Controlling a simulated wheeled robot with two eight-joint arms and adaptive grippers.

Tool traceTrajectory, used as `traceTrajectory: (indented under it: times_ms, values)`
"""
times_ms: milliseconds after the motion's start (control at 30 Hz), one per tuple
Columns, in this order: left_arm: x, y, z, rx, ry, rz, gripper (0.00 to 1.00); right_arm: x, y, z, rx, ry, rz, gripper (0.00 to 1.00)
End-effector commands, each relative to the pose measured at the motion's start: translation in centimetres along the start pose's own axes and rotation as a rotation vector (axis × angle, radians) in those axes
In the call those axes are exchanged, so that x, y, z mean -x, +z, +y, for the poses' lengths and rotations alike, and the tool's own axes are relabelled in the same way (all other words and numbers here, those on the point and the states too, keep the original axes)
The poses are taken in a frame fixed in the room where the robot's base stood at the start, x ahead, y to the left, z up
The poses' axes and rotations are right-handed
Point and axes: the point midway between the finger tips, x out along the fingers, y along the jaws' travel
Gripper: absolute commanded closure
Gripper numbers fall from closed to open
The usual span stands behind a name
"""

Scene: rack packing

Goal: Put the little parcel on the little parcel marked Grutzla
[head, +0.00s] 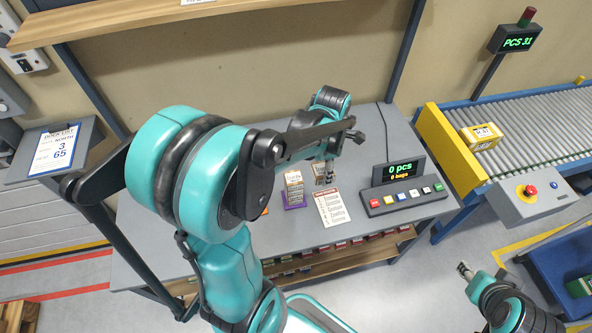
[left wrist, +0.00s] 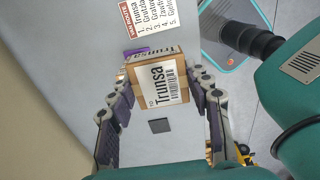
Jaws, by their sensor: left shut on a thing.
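My left gripper (left wrist: 160,98) is shut on a small brown parcel (left wrist: 163,84) with a white label reading Trunsa, above the grey table. In the head view this parcel (head: 319,169) shows just right of a stack of little parcels (head: 294,182) on a purple base (head: 294,205). The stack's labels are too small to read, so I cannot tell which one is marked Grutzla. In the left wrist view the held parcel hides most of what lies behind it. My right gripper (head: 465,270) is low at the right, away from the table; its jaws are unclear.
A printed list (head: 332,208) lies right of the stack, with Trunsa and Grutzla among its lines. A button console (head: 407,195) with a display reading 0 pcs stands farther right. A roller conveyor (head: 530,135) carries a yellow box (head: 481,137). A wooden shelf (head: 110,18) hangs above.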

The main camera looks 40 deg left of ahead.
Motion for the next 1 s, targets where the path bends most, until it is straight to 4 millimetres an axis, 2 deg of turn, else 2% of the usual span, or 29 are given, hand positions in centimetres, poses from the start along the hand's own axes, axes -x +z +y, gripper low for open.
traceTrajectory:
  times_ms: [300, 433, 633, 900, 1000]
  values:
    - [-4.7, -4.8, 5.8, 0.006, 0.0, 0.0, 0.81, -1.1, 0.8, 0.0, 0.0, 0.0, 0.0, 0.6]
    - [-5.9, -6.1, 7.4, 0.002, 0.0, 0.0, 0.81, -1.4, 1.0, 0.0, 0.0, 0.0, 0.0, 0.6]
    - [-6.7, -6.7, 8.2, -0.002, 0.0, 0.0, 0.81, -1.5, 1.1, 0.0, 0.0, 0.0, 0.0, 0.6]
    - [-10.4, -6.7, 8.2, -0.002, 0.0, 0.0, 0.81, -2.3, 1.6, 0.0, 0.0, 0.0, 0.0, 0.6]
    - [-10.5, -6.7, 8.1, -0.002, 0.0, 0.0, 0.81, -2.2, 1.6, 0.0, 0.0, 0.0, 0.0, 0.6]
